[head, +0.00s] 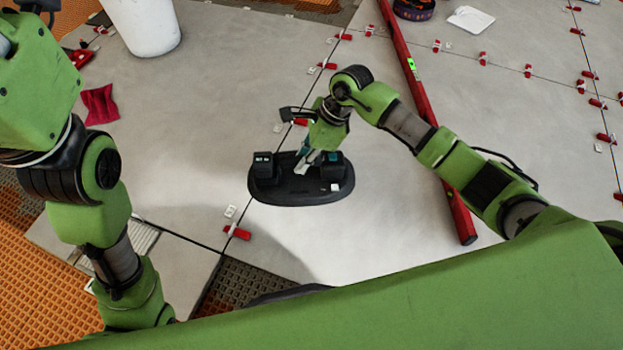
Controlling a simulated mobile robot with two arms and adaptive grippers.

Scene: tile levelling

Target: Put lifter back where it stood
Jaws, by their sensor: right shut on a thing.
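The lifter (287,194) is a black oval base with a dark block at each end. It shows in the middle of the head view, over the grey tiles (389,232) and near a joint. My right gripper (305,162) points down at the middle of the lifter, between the two blocks, and is shut on it. The fingers and the grip part are partly hidden. I cannot tell whether the base touches the tile or hangs just above it. My left arm is at the left edge, but its gripper is out of view.
A long red level (400,45) lies to the right, passing under my right arm. Red wedges and white clips (237,232) stand along the joints. A white bucket (144,25) and a dark red cloth (99,104) are at the upper left. Orange matting (40,285) lies lower left.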

